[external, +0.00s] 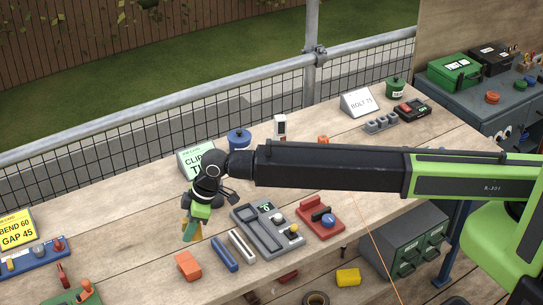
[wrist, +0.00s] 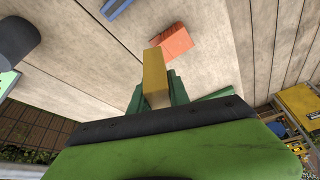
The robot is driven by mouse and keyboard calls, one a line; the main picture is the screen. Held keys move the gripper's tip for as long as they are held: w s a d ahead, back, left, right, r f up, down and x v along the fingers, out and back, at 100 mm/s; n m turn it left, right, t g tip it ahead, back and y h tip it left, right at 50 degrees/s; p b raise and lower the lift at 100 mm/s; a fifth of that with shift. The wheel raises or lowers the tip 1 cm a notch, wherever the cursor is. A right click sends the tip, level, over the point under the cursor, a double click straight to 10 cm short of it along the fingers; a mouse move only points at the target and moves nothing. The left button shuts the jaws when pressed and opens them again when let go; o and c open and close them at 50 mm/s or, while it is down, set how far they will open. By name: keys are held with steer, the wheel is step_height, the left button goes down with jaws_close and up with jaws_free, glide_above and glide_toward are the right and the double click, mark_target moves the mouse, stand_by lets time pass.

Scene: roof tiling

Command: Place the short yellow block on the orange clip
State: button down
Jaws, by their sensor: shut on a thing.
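My gripper (external: 192,229) has green fingers, points down over the bench, and is shut on a yellow block. In the wrist view the yellow block (wrist: 155,72) sticks out beyond the fingers of my gripper (wrist: 156,97). In the external view the block is mostly hidden between the fingers. The orange clip (external: 187,265) lies on the bench, below and slightly left of my gripper in the external view. In the wrist view the orange clip (wrist: 174,41) shows just past the block's far end. I cannot tell the exact gap between block and clip.
A blue bar (external: 224,253), a pale bar (external: 241,245) and a grey tray device (external: 267,229) lie right of the clip. A red device (external: 320,217) is further right. A yellow sign (external: 16,231) stands at far left. Bare bench lies left of the clip.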

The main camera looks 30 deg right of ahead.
mark_target(184, 263)
steer(key=a+f, duration=0.1)
steer(key=s+a+f+b, duration=0.1)
steer(key=a, duration=0.1)
steer(key=shift+s+a+f, duration=0.1)
steer(key=shift+f, duration=0.15)
steer(key=shift+s+a, duration=0.2)
steer(key=shift+a, duration=0.15)
step_height(184, 263, down, 4)
steer(key=b, duration=0.4)
steer(key=shift+f+b, duration=0.15)
steer(key=shift+b, duration=0.15)
steer(key=shift+d+r, duration=0.1)
steer(key=shift+r, duration=0.1)
steer(key=shift+f, duration=0.15)
steer(key=c, duration=1.2)
jaws_free()
steer(key=shift+c, duration=0.2)
